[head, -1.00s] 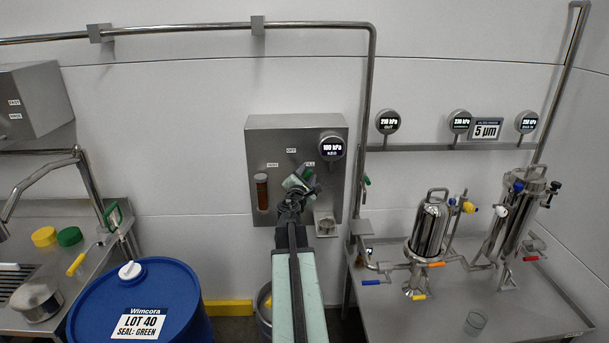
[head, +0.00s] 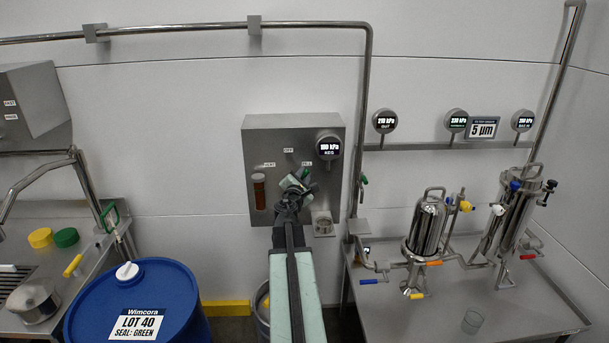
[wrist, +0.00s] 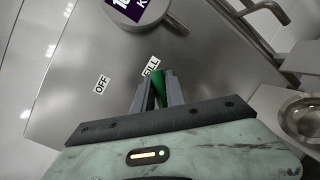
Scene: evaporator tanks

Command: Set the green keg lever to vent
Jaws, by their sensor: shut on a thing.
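My gripper (head: 299,183) is at the front of the grey keg panel (head: 254,137). In the wrist view, the fingers (wrist: 160,90) are shut on the green keg lever (wrist: 160,86), a green strip between them. The lever's end is right below the FILL label (wrist: 151,66). The OFF label (wrist: 102,84) is to its left. In the head view, the VENT label (head: 266,165) is on the panel's left, and my gripper hides most of the lever.
A round KEG gauge (head: 329,147) is at the panel's upper right. A steel cup (head: 322,223) is below it. A vertical pipe (head: 364,110) runs close to the panel's right side. A blue drum (head: 185,300) stands at lower left. Filter housings (head: 427,225) stand on the right table.

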